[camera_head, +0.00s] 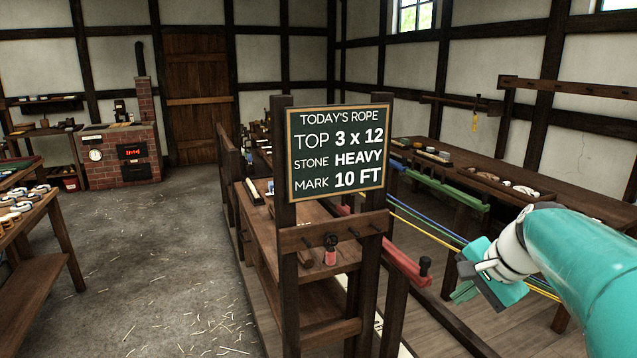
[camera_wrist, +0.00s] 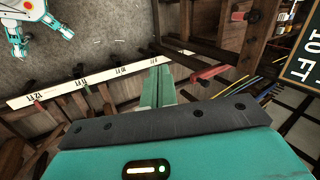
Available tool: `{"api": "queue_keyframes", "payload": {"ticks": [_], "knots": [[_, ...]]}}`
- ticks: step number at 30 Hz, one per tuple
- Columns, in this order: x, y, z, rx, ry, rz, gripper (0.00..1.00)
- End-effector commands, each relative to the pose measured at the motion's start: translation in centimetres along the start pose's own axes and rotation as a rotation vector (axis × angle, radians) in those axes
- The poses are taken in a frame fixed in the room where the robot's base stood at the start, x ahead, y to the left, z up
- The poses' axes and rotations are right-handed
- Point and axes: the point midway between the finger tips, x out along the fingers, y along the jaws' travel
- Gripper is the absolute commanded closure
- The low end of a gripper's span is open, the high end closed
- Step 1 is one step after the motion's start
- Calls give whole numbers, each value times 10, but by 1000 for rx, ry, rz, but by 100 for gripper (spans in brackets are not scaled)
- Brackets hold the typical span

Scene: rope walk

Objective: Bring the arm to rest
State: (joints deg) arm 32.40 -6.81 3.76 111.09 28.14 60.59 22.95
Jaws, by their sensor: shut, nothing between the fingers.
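My arm (camera_head: 585,265) is teal and white and reaches in from the right edge in the head view. My gripper (camera_head: 464,292) hangs in the air right of the sign post, beside the long rope frame. In the wrist view my gripper (camera_wrist: 157,88) has its two green fingers pressed together with nothing between them. Below the fingers lies a white strip with foot marks (camera_wrist: 75,85). From these views I cannot tell how far the fingers are from the wood around them.
A chalkboard (camera_head: 338,150) reads TOP 3 x 12, STONE HEAVY, MARK 10 FT. A red bar (camera_head: 407,264) and blue and yellow ropes run near my gripper. A long bench (camera_head: 500,185) stands behind. Left are a worktable (camera_head: 40,270), brick stove (camera_head: 125,150) and open floor.

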Motion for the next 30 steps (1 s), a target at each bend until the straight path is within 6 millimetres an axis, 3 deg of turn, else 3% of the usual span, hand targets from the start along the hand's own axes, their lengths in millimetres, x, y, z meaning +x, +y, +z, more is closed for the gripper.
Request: {"api": "queue_keyframes", "payload": {"ticks": [1,6,13,19,30], "knots": [[-2,1,30,-103,9,23,100],[-4,21,103,-436,50,96,100],[-4,67,176,-881,106,159,100],[0,94,202,-1110,137,180,100],[1,98,204,-1140,141,185,100]]}}
